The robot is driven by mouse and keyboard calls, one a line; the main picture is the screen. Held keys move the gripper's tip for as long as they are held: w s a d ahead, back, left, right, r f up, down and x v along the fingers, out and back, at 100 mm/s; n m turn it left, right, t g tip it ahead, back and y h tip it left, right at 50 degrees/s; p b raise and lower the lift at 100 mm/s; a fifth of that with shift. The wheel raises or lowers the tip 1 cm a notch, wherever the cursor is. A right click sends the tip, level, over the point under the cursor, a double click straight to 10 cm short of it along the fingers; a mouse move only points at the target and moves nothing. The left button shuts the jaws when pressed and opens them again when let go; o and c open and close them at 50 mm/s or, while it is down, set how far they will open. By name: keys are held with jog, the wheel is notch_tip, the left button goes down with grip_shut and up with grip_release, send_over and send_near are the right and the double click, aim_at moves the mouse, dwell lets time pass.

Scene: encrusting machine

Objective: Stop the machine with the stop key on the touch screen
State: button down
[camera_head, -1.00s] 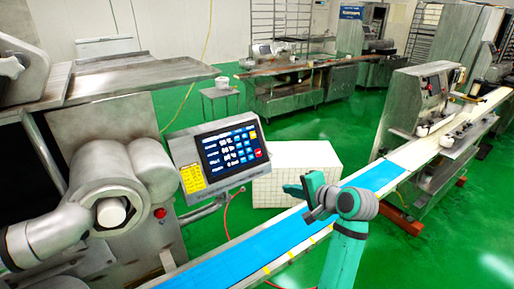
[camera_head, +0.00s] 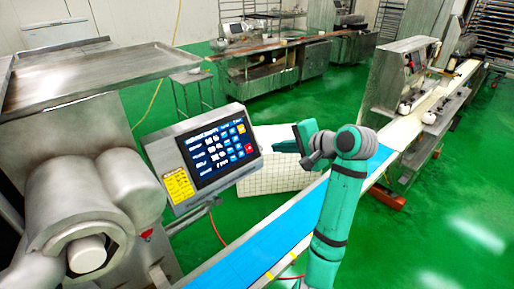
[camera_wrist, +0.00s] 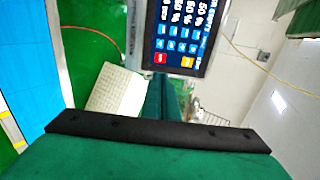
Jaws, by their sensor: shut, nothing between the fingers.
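The touch screen (camera_head: 215,152) is lit, on a grey tilted control panel (camera_head: 168,165) left of centre in the head view. A red key (camera_head: 249,149) shows near its right edge; its lettering is too small to read. In the wrist view the screen (camera_wrist: 182,30) is cut off at the top, with the red key (camera_wrist: 160,58) at its lower left. My gripper (camera_head: 288,146) is shut and empty, just right of the panel in the head view and apart from it. In the wrist view its teal fingers (camera_wrist: 163,97) are below the screen.
A blue conveyor belt (camera_head: 265,238) runs below my arm. A white tiled box (camera_head: 262,181) stands behind the gripper. The machine's steel body and round housing (camera_head: 85,225) fill the left. Another machine (camera_head: 395,85) stands at right. Green floor is open beyond.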

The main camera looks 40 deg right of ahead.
aim_at(248, 149)
jog(key=x, duration=1.4)
jog(key=shift+a, duration=0.15)
jog(key=shift+w, duration=0.1)
jog(key=shift+w+a+f, duration=0.15)
jog(key=shift+w+f, duration=0.05)
jog(key=shift+w, duration=0.2)
jog(key=shift+w+f, duration=0.1)
jog(key=shift+f, duration=0.1)
jog(key=shift+a, duration=0.1)
jog(key=v, duration=1.4)
jog(key=shift+s+d+r, duration=0.25)
jog(key=shift+d+r, duration=0.1)
jog(key=shift+d, duration=0.05)
jog(key=shift+w, duration=0.1)
